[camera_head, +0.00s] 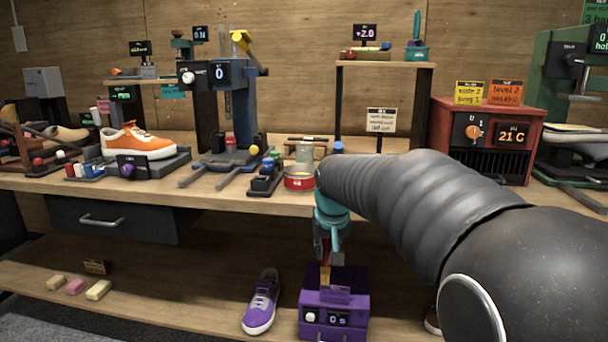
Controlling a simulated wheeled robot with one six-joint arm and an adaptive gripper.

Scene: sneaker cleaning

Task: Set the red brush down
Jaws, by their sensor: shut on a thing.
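My gripper (327,250) hangs at the end of my dark ribbed arm, in front of the bench edge and above the purple box on the lower shelf. The gripper's fingers hide much of the brush.
A purple sneaker (261,302) stands just left of the purple box. Several soap-like bars (76,287) lie at the left of the lower shelf (180,300), with bare wood between. Above, a round red tin (299,180) sits near the bench edge.

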